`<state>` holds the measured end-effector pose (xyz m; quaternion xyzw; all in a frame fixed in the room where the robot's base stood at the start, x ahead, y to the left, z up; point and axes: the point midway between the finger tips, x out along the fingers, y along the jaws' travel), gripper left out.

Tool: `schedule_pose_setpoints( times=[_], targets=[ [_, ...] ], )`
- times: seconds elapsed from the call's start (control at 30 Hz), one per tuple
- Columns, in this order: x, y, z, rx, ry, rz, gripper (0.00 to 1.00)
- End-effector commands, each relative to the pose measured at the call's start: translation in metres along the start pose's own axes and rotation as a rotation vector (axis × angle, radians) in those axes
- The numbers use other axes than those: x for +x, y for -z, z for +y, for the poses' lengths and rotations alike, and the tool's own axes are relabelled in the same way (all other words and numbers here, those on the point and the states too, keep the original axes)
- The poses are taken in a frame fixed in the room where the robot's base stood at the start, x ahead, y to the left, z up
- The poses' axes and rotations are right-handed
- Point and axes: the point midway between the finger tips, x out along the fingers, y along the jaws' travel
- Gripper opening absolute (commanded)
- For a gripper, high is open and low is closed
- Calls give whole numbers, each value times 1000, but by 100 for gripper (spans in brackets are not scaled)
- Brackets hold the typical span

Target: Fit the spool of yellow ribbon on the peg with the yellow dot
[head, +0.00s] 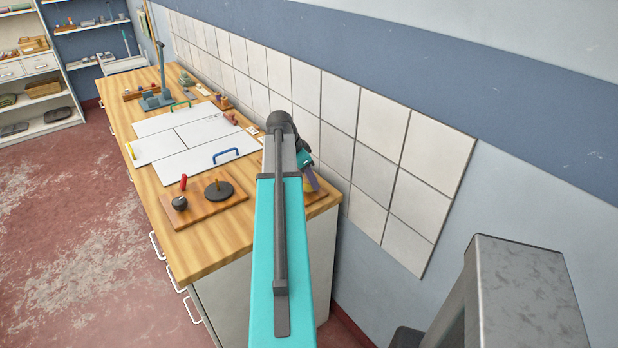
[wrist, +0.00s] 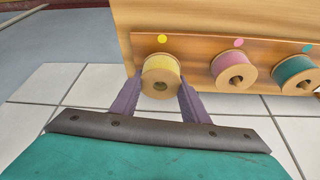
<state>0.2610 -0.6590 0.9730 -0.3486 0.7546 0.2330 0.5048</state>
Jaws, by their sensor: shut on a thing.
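The spool of yellow ribbon (wrist: 161,68) has wooden flanges and a yellow band. It sits between the purple fingers of my gripper (wrist: 159,82), which is shut on it. In the wrist view the spool is in front of the wooden rack (wrist: 199,53), just below the yellow dot (wrist: 162,39). Its hole faces the camera and looks dark. The peg by the yellow dot is hidden behind the spool, and I cannot tell whether the spool is around it. In the head view my gripper (head: 311,181) is at the bench's near right end, mostly hidden by my arm.
Spools of pink ribbon (wrist: 233,72) and teal ribbon (wrist: 294,75) sit on the rack under matching dots, close to my gripper's right. The tiled wall (head: 375,170) is close behind. A wooden board (head: 208,212) with a red-handled tool and a black disc lies on the bench (head: 230,238).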

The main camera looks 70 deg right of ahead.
Motion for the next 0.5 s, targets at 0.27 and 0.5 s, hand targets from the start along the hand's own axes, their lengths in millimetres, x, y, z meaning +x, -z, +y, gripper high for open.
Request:
schedule_pose_setpoints(
  times=[0.27, 0.5],
  targets=[
    [1, 0, 0, 0, 0, 0, 16],
    [0, 0, 0, 0, 0, 0, 60]
  ],
)
